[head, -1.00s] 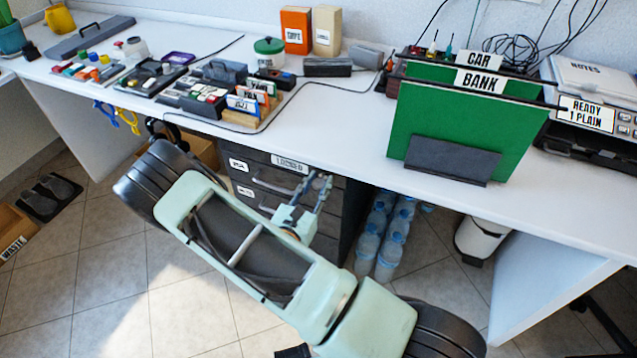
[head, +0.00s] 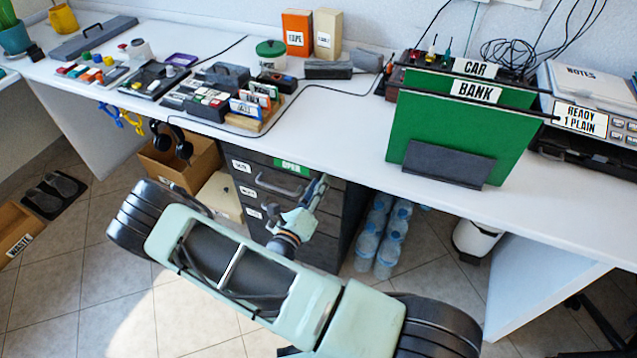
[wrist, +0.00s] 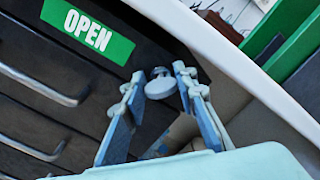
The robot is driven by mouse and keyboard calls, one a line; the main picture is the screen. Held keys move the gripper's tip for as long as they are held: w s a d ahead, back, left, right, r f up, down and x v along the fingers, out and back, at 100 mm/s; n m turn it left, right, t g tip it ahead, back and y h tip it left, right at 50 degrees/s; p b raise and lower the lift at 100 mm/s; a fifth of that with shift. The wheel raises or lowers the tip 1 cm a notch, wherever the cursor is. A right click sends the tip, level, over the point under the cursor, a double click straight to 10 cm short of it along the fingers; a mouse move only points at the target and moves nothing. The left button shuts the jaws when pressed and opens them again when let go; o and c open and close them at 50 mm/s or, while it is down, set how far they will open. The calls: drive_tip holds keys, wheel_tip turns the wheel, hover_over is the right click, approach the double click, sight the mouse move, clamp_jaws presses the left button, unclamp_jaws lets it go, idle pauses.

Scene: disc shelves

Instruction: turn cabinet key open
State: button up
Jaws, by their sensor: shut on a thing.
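The dark drawer cabinet (head: 262,195) stands under the white desk, and its top label (head: 291,166) is green and reads OPEN. The label also shows large in the wrist view (wrist: 88,32). My gripper (head: 317,186) is at the cabinet's upper right, just below the desk edge. In the wrist view its two fingers (wrist: 170,75) close around a small grey round-headed key (wrist: 160,88). The key's far end and its lock are hard to make out there. In the head view my gripper hides the key.
The desk edge (head: 345,180) runs close above my gripper. Drawer handles (head: 280,184) stick out to its left. Water bottles (head: 383,238) stand on the floor right of the cabinet, and an open cardboard box (head: 175,165) is to its left.

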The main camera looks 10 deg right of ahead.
drive_tip(key=n+p, duration=0.1)
drive_tip(key=n, duration=0.3)
drive_tip(key=shift+f+n, duration=0.1)
drive_tip(key=shift+n, duration=0.2)
drive_tip(key=shift+f+n, duration=0.1)
drive_tip(key=shift+n, duration=1.8)
drive_tip(key=o, duration=1.2)
drive_tip(key=v, duration=1.2)
